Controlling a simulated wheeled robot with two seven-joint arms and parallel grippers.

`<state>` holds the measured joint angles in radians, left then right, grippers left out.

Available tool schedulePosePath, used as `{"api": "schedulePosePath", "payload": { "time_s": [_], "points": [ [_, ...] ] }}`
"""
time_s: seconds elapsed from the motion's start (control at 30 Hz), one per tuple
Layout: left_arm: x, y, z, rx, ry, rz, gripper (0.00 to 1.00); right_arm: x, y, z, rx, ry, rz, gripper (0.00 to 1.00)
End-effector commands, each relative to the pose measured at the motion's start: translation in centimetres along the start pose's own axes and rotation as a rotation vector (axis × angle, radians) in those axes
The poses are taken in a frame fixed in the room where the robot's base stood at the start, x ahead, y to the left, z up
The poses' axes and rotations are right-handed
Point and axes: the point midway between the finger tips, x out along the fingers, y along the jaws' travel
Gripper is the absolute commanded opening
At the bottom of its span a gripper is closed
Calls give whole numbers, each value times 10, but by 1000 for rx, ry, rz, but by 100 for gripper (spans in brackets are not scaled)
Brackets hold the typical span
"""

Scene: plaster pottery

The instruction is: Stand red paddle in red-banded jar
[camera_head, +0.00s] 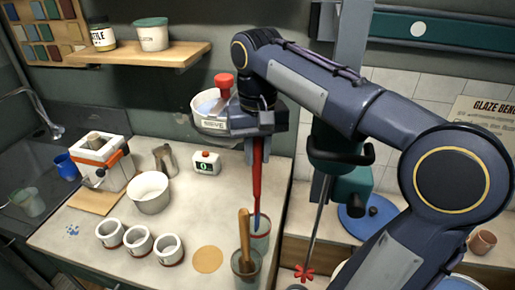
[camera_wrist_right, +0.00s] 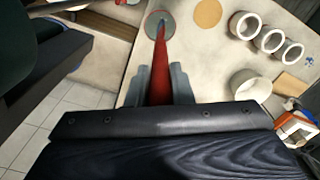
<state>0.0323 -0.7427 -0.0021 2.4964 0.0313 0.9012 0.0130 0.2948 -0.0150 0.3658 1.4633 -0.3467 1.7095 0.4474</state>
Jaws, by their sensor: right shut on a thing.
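My right gripper (camera_head: 258,147) points down, shut on the upper part of the red paddle (camera_head: 257,182). The paddle hangs upright with its bluish lower end at the mouth of the red-banded jar (camera_head: 260,243). The jar stands on the worktop near the front edge. In the right wrist view the gripper fingers (camera_wrist_right: 161,80) clasp the paddle (camera_wrist_right: 160,62), and its far end overlaps the round jar opening (camera_wrist_right: 152,18). I cannot tell how deep the tip is in the jar. My left gripper is not in view.
A jar (camera_head: 245,268) with a wooden-handled tool (camera_head: 244,235) stands close in front. A round tan disc (camera_head: 208,259) lies to the left, beyond it several small white cups (camera_head: 139,241) and a white bowl (camera_head: 150,190). A green mixer (camera_head: 340,155) with a shaft stands right.

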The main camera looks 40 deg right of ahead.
Motion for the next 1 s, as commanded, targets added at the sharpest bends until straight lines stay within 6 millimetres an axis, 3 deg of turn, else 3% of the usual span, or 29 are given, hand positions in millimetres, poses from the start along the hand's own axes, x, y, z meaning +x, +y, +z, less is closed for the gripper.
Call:
{"api": "schedulePosePath", "payload": {
  "time_s": [0.5, 1.0],
  "points": [
    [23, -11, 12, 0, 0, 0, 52, 39, 0, 0, -1, 0, 0, 0],
    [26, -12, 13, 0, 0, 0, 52, 44, 0, 0, 0, 1, -1, 0]
  ]
}}
